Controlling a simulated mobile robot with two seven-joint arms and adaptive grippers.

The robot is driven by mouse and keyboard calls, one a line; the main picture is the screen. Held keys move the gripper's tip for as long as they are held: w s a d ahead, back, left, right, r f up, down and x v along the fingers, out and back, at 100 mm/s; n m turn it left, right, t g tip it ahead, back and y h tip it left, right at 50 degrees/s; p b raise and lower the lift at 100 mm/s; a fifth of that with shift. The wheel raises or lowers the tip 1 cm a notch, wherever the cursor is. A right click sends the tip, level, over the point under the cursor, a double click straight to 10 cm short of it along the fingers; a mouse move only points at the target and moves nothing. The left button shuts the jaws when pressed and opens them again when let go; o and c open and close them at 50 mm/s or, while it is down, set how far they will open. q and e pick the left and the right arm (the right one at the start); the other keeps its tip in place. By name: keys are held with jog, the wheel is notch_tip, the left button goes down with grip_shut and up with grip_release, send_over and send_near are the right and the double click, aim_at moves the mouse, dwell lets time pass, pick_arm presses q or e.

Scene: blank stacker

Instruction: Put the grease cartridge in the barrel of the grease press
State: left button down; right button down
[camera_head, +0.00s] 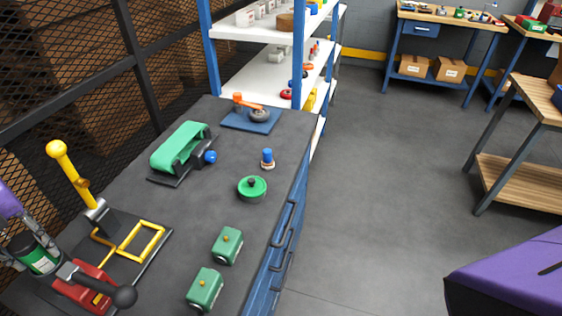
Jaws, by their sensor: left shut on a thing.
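My left gripper (36,244) is at the lower left, above the left end of the dark workbench. It is shut on the grease cartridge (40,263), a dark green cylinder with a pale label, partly covered by the fingers. Beside it, to the lower right, is a red device (88,289) with a dark arm and black ball knob. Behind it stands a yellow-handled lever (80,180) on a dark base. I cannot tell which of these parts is the grease press, and no open barrel shows clearly. My right gripper is not in view.
A yellow frame (141,241) lies on the dark base. The workbench (150,215) also holds two green boxes (206,289), a green round lid (252,188), a small blue-topped part (267,158), a green belt device (180,150) and a blue plate (240,123). A mesh fence borders the left.

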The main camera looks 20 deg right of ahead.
pick_arm(q)
jog(key=shift+f, duration=0.75)
jog(key=c, duration=1.2)
grip_release()
jog(key=shift+f, duration=0.15)
